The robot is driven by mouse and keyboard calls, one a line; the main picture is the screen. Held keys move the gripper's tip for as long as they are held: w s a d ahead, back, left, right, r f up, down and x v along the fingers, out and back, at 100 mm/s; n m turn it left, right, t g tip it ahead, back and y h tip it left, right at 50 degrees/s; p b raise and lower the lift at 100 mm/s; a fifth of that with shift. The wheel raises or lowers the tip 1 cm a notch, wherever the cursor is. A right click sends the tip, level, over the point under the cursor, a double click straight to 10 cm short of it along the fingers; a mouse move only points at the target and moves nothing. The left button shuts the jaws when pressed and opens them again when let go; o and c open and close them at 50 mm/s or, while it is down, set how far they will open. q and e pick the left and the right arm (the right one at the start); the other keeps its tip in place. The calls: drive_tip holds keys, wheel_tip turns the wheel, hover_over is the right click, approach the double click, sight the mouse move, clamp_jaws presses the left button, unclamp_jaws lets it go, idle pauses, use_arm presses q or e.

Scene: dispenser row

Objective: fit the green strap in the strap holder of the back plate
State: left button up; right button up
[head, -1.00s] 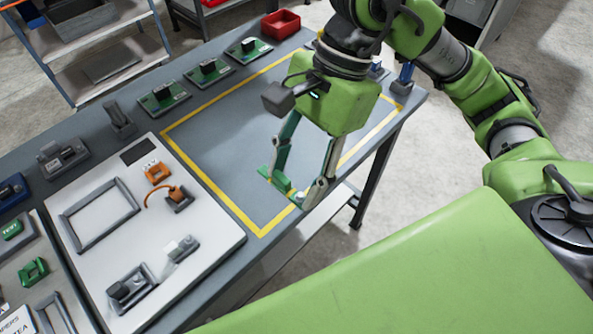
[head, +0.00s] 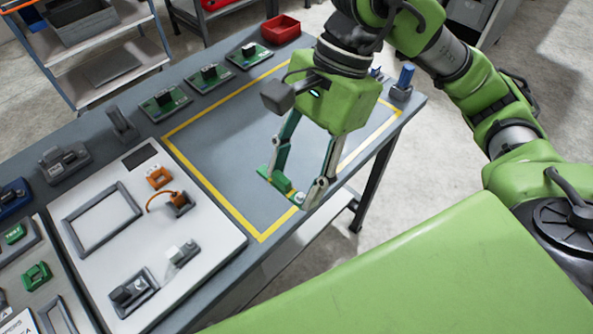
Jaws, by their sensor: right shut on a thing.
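My right gripper (head: 290,190) is shut on a flat green piece (head: 281,181) with yellowish ends, seemingly the green strap. It is over the near part of the yellow-outlined area of the table; I cannot tell whether the piece touches the surface. The white plate (head: 215,212), probably the back plate, lies to the left. It carries a grey rectangular frame (head: 65,220), an orange clip (head: 158,177), a grey block with an orange loop (head: 180,204) and grey holders (head: 181,251). I cannot tell which is the strap holder. My left gripper is not in view.
Several green boards with black parts, one of them here (head: 209,77), line the table's back edge. A red bin (head: 281,28) stands at the far corner, a blue cylinder on a grey base (head: 403,84) at the right edge. The outlined area (head: 225,150) is otherwise clear.

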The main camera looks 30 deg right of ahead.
sight(288, 183)
drive_tip(key=shift+r, duration=0.15)
drive_tip(key=shift+r+p, duration=1)
drive_tip(key=shift+r, duration=0.4)
